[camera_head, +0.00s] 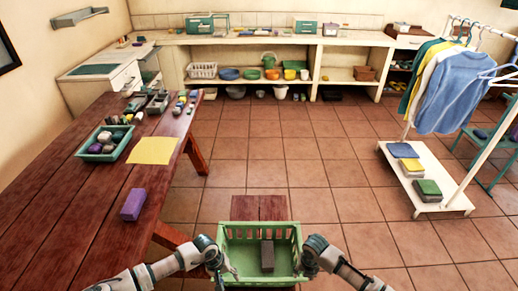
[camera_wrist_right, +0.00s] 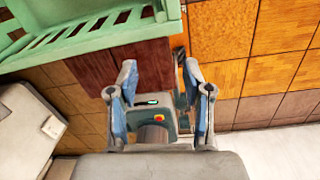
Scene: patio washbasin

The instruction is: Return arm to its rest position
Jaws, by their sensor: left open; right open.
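My left gripper (camera_head: 222,272) is at the left side of a green basket (camera_head: 262,232) in the head view, its fingers pointing down. My right arm ends at the basket's right side, where its fingers are mostly hidden by the wrist. In the right wrist view my right gripper (camera_wrist_right: 160,80) is open, with nothing between its blue-grey fingers. The green basket (camera_wrist_right: 90,38) shows beside it at the upper left. A dark grey block (camera_head: 267,255) stands inside the basket.
A wooden table (camera_head: 60,210) on the left bears a purple block (camera_head: 133,204), a yellow cloth (camera_head: 153,150) and a green tray (camera_head: 85,155) of items. A clothes rack base (camera_head: 440,202) stands at right. The tiled floor (camera_head: 300,170) between is clear.

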